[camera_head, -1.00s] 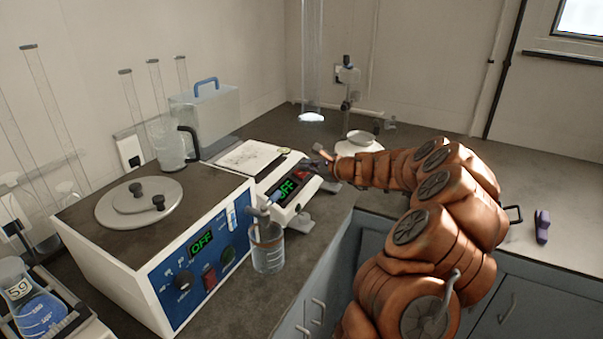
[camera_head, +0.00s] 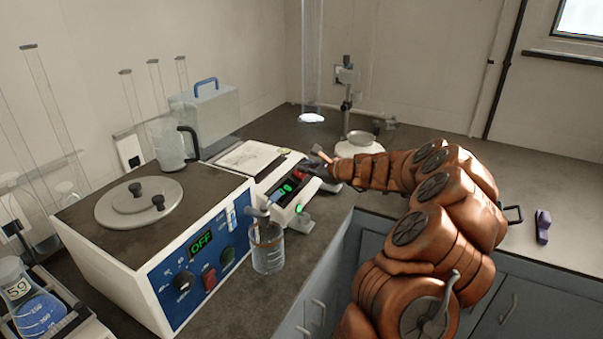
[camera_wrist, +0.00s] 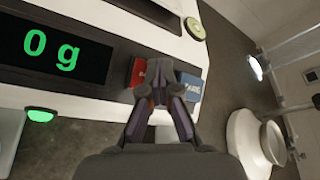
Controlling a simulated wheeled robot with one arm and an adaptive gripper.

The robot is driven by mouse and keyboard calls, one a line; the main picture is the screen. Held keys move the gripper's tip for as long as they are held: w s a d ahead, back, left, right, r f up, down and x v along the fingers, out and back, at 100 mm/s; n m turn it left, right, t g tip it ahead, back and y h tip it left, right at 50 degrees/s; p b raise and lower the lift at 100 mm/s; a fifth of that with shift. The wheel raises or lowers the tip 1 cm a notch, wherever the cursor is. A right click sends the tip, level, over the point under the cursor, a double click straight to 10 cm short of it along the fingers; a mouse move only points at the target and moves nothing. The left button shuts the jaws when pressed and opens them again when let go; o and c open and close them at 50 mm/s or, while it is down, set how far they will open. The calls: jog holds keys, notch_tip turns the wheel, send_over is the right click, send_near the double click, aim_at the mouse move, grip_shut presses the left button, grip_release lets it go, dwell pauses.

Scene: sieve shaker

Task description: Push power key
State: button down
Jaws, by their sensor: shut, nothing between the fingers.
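The white balance-like device (camera_head: 262,172) stands on the counter, and its display (camera_head: 288,189) is lit green. In the wrist view the display (camera_wrist: 55,50) reads "0 g". A red key (camera_wrist: 139,72) and a blue key (camera_wrist: 190,86) sit beside the display on the dark panel. My gripper (camera_wrist: 160,72) is shut with its fingertips at the keys, between the red and the blue one and partly covering them. Whether the tips touch a key I cannot tell. In the head view my gripper (camera_head: 320,164) is at the device's right front end.
A larger box with a blue panel (camera_head: 205,255) stands at left, its display showing OFF. A stand with a white dish (camera_head: 362,140) is behind my gripper. The counter at right is mostly clear.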

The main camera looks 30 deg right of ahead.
jog(key=shift+s+d+r+p, duration=0.15)
jog(key=shift+s+r+p, duration=0.15)
jog(key=shift+r+p, duration=0.4)
jog(key=r+p, duration=0.1)
jog(key=s+d+r+p, duration=0.1)
jog(key=r, duration=0.1)
jog(key=s+r+p, duration=0.1)
jog(key=r+p, duration=0.1)
jog(key=shift+s+d+r, duration=0.1)
jog(key=shift+d+r, duration=0.05)
jog(key=shift+r, duration=0.05)
dwell(0.4)
dwell(0.4)
